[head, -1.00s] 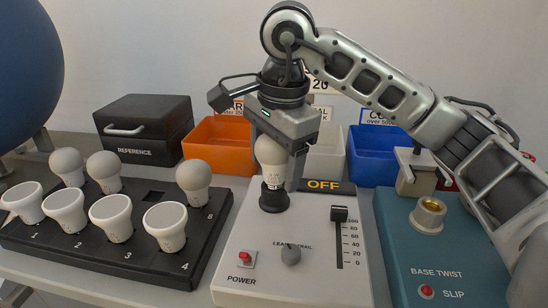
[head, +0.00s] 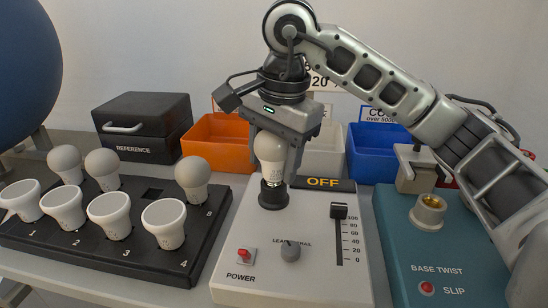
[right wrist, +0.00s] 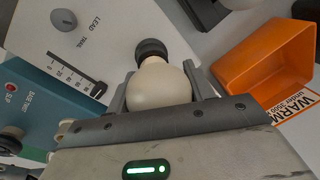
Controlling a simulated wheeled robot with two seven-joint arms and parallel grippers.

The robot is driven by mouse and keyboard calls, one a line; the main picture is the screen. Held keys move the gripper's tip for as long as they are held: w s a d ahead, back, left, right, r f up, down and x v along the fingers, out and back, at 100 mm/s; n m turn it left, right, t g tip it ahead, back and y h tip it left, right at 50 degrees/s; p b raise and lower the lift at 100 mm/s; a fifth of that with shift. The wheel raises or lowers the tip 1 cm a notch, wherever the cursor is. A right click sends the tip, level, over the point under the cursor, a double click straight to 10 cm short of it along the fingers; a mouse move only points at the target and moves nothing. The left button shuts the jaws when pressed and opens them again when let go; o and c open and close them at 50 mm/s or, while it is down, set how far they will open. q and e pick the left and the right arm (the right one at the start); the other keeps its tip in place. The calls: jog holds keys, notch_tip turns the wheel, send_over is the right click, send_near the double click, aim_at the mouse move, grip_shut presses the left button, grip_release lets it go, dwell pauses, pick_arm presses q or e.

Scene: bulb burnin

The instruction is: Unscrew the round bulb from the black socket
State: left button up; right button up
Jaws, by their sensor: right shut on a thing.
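The round white bulb (head: 270,148) stands upright at the black socket (head: 273,195) on the white tester box. My right gripper (head: 272,160) comes down from above and is shut on the bulb, with a finger on either side of its globe. In the right wrist view the bulb (right wrist: 158,86) sits between the two fingers, its narrow end meeting the black socket (right wrist: 151,48). I cannot tell how far its base is threaded in. My left gripper is not in view.
A black rack (head: 150,262) of several bulbs stands on the left, with one empty square hole. Orange (head: 215,145) and blue (head: 375,160) bins and a black reference case (head: 140,125) stand behind. The teal base twist box (head: 455,265) is at right, under my right arm.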

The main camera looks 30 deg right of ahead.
jog(key=n, duration=0.5)
jog(key=shift+a+n+y, duration=0.1)
jog(key=shift+n+y, duration=0.2)
jog(key=n+g, duration=0.1)
jog(key=n, duration=0.5)
jog(key=shift+a+n, duration=0.1)
jog(key=shift+n, duration=0.3)
jog(key=shift+s+n+g, duration=0.1)
jog(key=shift+n+g, duration=0.2)
jog(key=shift+n, duration=0.6)
jog(key=shift+r+n, duration=0.15)
jog(key=shift+n, duration=0.75)
jog(key=n+p, duration=0.1)
jog(key=n, duration=0.2)
jog(key=shift+n+g, duration=0.4)
jog(key=o, duration=0.9)
jog(key=shift+c, duration=0.2)
